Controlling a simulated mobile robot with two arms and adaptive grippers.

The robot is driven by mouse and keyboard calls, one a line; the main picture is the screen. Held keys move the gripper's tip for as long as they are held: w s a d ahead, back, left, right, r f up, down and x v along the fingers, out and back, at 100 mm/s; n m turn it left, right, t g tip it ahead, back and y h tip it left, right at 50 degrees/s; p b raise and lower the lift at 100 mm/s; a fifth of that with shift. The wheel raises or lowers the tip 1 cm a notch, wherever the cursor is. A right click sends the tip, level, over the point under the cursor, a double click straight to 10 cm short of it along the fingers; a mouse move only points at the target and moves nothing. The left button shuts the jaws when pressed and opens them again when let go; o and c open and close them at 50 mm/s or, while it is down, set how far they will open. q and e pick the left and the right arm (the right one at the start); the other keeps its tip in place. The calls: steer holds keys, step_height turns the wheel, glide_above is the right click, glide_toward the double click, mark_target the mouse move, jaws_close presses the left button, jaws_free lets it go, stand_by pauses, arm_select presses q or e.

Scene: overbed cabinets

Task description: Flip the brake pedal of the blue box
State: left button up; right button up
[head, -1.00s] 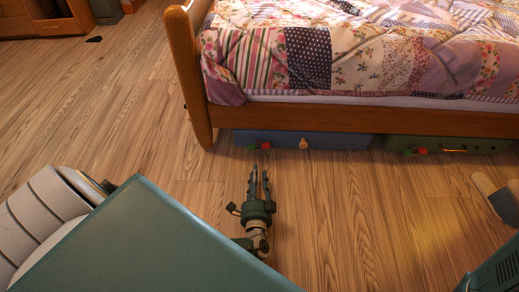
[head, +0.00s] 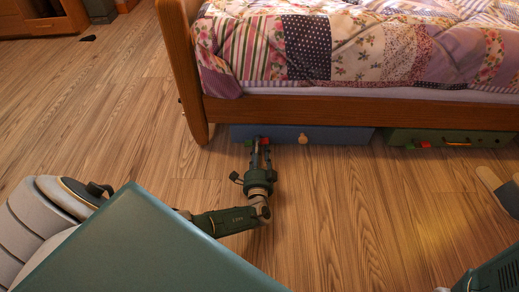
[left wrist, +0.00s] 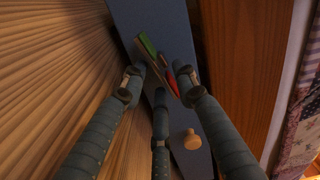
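The blue box (head: 342,137) lies under the bed with its long front facing me and a round wooden knob (head: 303,138) on it. Near its left end is a small red and green pedal part (head: 249,141). In the left wrist view the green piece (left wrist: 147,45) and the red piece (left wrist: 172,82) show near the fingertips. Which is the brake pedal I cannot tell. My left gripper (head: 260,145) is open, its fingers spread, with the tips at the pedals; contact is unclear.
A green box (head: 450,139) with red and orange parts lies under the bed to the right. The bed's wooden rail (head: 350,113) runs just above both boxes, and a bed leg (head: 194,105) stands left of the blue box. The floor in front is mostly clear.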

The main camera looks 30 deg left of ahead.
arm_select(q)
steer(key=shift+w+a, duration=0.1)
jaws_close()
stand_by(0.4)
steer(key=shift+f+m+b, duration=0.2)
steer(key=shift+m+b, duration=0.25)
steer(key=shift+m, duration=0.85)
steer(key=shift+d+m, duration=0.2)
steer(key=shift+m, duration=1.2)
